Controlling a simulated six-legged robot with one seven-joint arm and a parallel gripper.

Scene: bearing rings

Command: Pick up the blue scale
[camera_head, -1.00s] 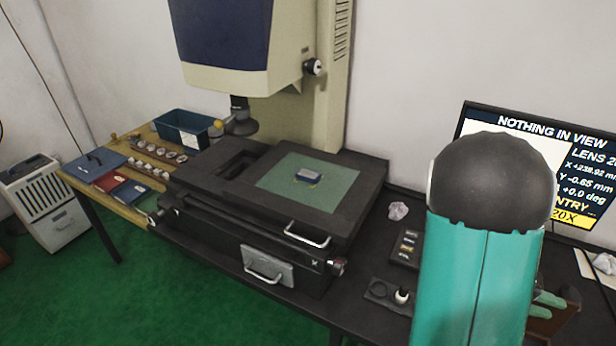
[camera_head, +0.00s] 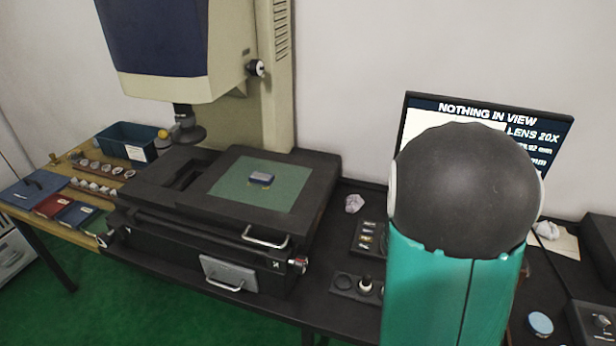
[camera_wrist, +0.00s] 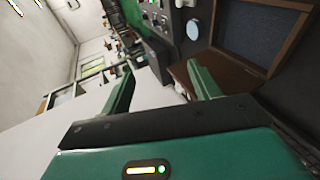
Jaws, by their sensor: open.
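In the head view my arm fills the right of centre and hides my gripper.
A measuring machine head (camera_head: 185,120) hangs above the stage's left side. A monitor (camera_head: 552,130) stands behind my arm. An open wooden box (camera_wrist: 262,35) is near my fingers. A blue bin (camera_head: 125,141) and cases stand left.

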